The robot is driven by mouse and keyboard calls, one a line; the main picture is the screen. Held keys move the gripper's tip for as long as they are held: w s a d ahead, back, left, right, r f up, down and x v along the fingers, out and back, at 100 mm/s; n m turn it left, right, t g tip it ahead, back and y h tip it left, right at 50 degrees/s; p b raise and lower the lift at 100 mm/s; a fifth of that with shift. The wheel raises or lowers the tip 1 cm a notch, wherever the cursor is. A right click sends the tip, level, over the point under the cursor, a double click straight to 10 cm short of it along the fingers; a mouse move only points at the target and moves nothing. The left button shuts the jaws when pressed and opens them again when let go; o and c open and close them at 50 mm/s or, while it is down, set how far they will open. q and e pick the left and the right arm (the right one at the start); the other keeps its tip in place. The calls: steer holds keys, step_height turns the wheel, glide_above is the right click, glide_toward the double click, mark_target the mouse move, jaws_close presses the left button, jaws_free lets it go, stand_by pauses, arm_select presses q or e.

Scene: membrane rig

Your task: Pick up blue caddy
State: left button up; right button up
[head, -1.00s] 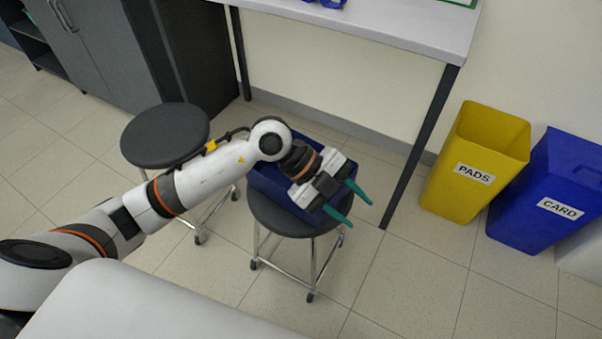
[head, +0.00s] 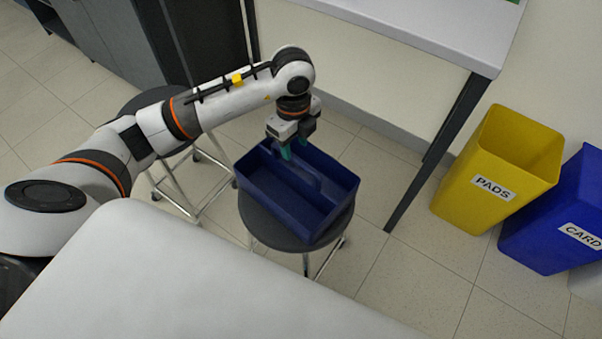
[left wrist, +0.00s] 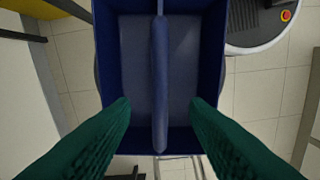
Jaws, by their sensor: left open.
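The blue caddy (head: 325,205) sits upright on a dark round stool (head: 262,226). It is an open box with a raised handle bar along its middle. My left gripper (head: 292,150) points down over the caddy's far left part, its teal fingers near the handle. In the left wrist view the caddy's handle (left wrist: 160,85) runs between the two open fingers (left wrist: 160,120), with a gap on both sides. The compartments that I can see look empty. My right gripper is not in view.
A second dark stool (head: 150,101) stands behind my left arm. A white table (head: 430,32) with dark legs is at the back. A yellow PADS bin (head: 490,175) and a blue CARD bin (head: 560,215) stand at the right.

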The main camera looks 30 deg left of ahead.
arm_select(q)
glide_above(296, 172)
steer(key=f, duration=0.4)
steer(key=shift+s+a+f, duration=0.1)
steer(key=shift+s+f, duration=0.1)
steer(key=shift+s, duration=0.05)
steer(key=shift+w+f+b, duration=0.2)
steer(key=shift+f+b, duration=0.4)
steer(key=shift+f, duration=2.35)
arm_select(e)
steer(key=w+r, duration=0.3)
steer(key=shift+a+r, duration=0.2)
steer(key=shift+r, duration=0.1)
arm_select(q)
steer(key=shift+c, duration=0.5)
jaws_close()
steer(key=shift+r, duration=0.1)
